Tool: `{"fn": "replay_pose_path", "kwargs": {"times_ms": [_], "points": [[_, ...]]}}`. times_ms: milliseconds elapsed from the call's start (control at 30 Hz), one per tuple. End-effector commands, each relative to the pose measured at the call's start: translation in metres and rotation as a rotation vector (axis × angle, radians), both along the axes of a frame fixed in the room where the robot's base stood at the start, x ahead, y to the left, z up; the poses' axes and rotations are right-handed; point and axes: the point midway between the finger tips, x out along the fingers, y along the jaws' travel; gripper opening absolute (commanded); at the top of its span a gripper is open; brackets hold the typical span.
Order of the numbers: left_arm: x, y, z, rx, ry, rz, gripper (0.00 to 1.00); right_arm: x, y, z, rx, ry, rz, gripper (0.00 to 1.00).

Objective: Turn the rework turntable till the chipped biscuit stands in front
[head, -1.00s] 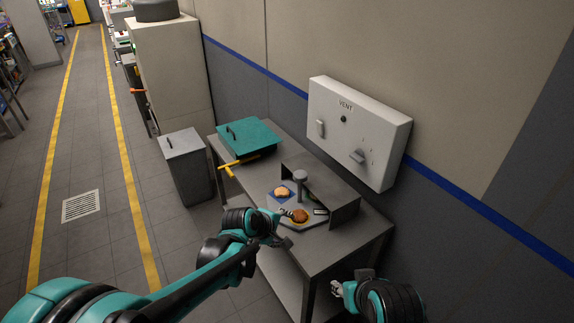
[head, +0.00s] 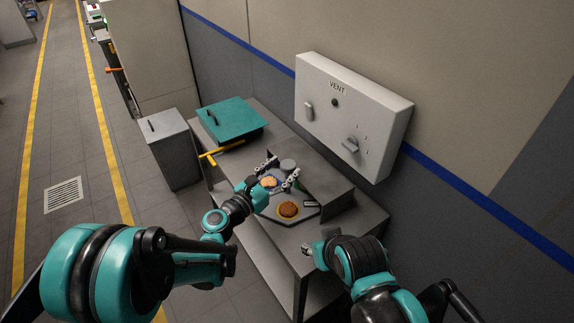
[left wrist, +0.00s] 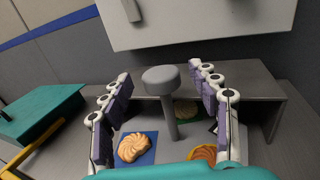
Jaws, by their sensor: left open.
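The rework turntable (head: 271,214) is a grey plate on the table, with an upright post and round grey knob (head: 288,164) at its middle. A brown biscuit (head: 288,209) lies on a yellow patch on its near side. A pale biscuit (head: 268,181) lies on a blue patch at the left; its outline looks uneven in the left wrist view (left wrist: 133,147). A third biscuit (left wrist: 186,110) lies behind the post, partly hidden. My left gripper (head: 280,171) is open, its fingers to either side of the knob, apart from it. My right gripper (head: 311,249) is near the table's front edge, its jaws unclear.
A grey hood (head: 325,185) stands over the back of the turntable. A white vent box (head: 352,115) hangs on the wall behind. A teal lidded box (head: 232,122) and a yellow handle (head: 208,156) are at the table's left end. A grey bin (head: 170,150) stands beside the table.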

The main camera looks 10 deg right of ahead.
Motion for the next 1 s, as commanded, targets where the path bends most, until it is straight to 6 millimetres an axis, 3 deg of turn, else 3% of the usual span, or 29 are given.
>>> {"fn": "replay_pose_path", "kwargs": {"times_ms": [200, 500, 533, 700, 767, 1000], "points": [[0.015, -0.02, -0.001, 0.001, 0.0, -0.001, 0.61, 0.0, 0.0, -0.006, 0.0, 0.0, 0.0, 0.4], [0.017, -0.023, 0.0, 0.002, -0.001, 0.0, 0.61, 0.0, 0.0, -0.006, 0.0, 0.0, 0.0, 0.4], [0.017, -0.023, 0.0, 0.002, -0.001, 0.0, 0.58, 0.0, 0.0, -0.006, 0.0, 0.0, 0.0, 0.4], [0.017, -0.022, 0.0, 0.002, -0.001, 0.0, 0.14, 0.0, 0.0, -0.006, 0.0, 0.0, 0.0, 0.4], [0.017, -0.022, 0.0, 0.002, -0.001, 0.0, 0.0, 0.0, 0.0, -0.006, 0.0, 0.0, 0.0, 0.4], [0.017, -0.025, 0.0, 0.002, -0.001, 0.003, 0.0, 0.0, 0.0, -0.006, 0.0, 0.0, 0.0, 0.4]]}}
